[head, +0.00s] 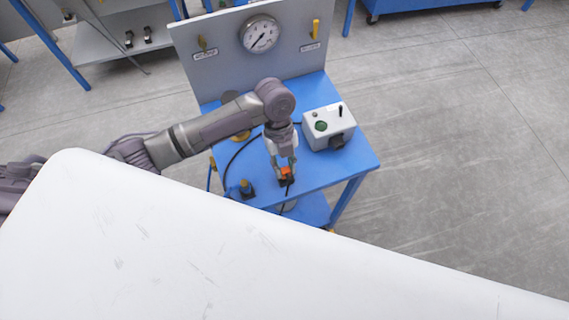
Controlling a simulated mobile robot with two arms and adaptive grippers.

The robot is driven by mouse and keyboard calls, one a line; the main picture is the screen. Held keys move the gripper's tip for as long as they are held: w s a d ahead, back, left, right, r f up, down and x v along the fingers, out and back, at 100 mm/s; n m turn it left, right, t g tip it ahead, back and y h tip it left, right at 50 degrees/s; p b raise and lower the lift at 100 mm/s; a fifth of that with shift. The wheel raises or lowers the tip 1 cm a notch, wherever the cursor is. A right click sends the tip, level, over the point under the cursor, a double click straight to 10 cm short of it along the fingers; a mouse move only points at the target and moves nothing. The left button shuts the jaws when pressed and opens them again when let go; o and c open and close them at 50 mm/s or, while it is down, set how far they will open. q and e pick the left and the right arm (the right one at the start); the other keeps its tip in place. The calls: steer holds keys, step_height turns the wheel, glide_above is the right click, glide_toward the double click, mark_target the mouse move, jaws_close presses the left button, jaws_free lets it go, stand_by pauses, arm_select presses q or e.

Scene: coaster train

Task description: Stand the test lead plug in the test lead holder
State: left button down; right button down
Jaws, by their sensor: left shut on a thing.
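My left gripper (286,172) reaches down over the front part of the blue table (325,172) and is shut on a small orange piece, which looks like the test lead plug (287,171). A dark part shows just below the orange piece; I cannot tell whether it is part of the plug, its lead or a holder. A small dark block with a yellowish top (246,188) stands to the left near the table's front edge; I cannot tell whether it is the test lead holder. My right gripper is not in view.
A light grey box (328,126) with a green round part and a black lever stands right of the gripper. A black cable (233,158) curves across the table's left side. A panel with a gauge (260,34) rises behind. A large white surface (180,250) fills the foreground.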

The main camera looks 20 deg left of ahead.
arm_select(q)
steer(key=shift+f+b, duration=0.4)
steer(key=shift+f, duration=0.3)
steer(key=c, duration=0.9)
jaws_free()
steer(key=shift+o, duration=0.2)
steer(key=shift+r, duration=0.15)
steer(key=v, duration=1.1)
steer(key=shift+w+a+r, duration=0.15)
steer(key=shift+r, duration=0.15)
